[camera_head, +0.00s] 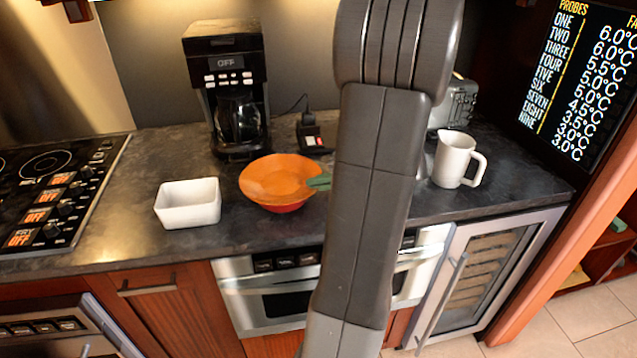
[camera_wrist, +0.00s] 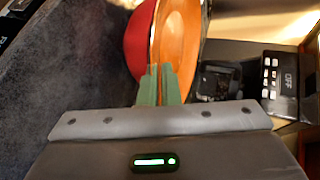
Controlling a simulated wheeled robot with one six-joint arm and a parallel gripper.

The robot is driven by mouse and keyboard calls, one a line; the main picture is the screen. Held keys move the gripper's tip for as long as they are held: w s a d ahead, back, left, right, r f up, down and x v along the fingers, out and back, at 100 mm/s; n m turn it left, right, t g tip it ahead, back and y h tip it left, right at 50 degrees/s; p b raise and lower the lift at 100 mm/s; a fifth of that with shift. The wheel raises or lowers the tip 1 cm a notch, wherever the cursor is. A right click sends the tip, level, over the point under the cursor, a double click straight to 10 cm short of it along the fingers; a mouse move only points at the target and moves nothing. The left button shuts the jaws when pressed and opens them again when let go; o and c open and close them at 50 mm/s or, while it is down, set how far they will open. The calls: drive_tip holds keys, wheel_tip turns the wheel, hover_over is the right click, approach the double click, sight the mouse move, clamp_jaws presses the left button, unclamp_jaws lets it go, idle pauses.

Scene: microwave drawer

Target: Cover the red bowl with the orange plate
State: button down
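The orange plate (camera_head: 279,177) lies over the top of the red bowl (camera_head: 285,207) on the dark counter, so only the bowl's lower side shows in the head view. My gripper (camera_head: 318,183) is at the plate's right rim, with its green fingers nearly together. In the wrist view my gripper (camera_wrist: 158,85) is shut on the near rim of the orange plate (camera_wrist: 180,45). The red bowl (camera_wrist: 138,45) shows right beside the plate there. The bowl's inside is hidden, and I cannot tell whether the plate rests fully on its rim.
A white square bowl (camera_head: 188,203) stands left of the red bowl. A coffee maker (camera_head: 228,90) is behind, with a small dark device (camera_head: 313,136) to its right. A white mug (camera_head: 455,160) and a toaster (camera_head: 459,101) stand at the right. A cooktop (camera_head: 50,190) is at the far left.

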drive_tip(key=shift+f, duration=0.2)
drive_tip(key=c, duration=1.6)
unclamp_jaws()
drive_tip(key=shift+o, duration=0.2)
drive_tip(key=b+v, duration=0.1)
drive_tip(key=v, duration=1.2)
drive_tip(key=shift+d, duration=0.35)
drive_tip(key=shift+s+r, duration=0.1)
drive_tip(key=shift+s, duration=0.05)
drive_tip(key=x, duration=1.3)
drive_tip(key=shift+a+p, duration=0.35)
drive_tip(key=shift+p, duration=0.05)
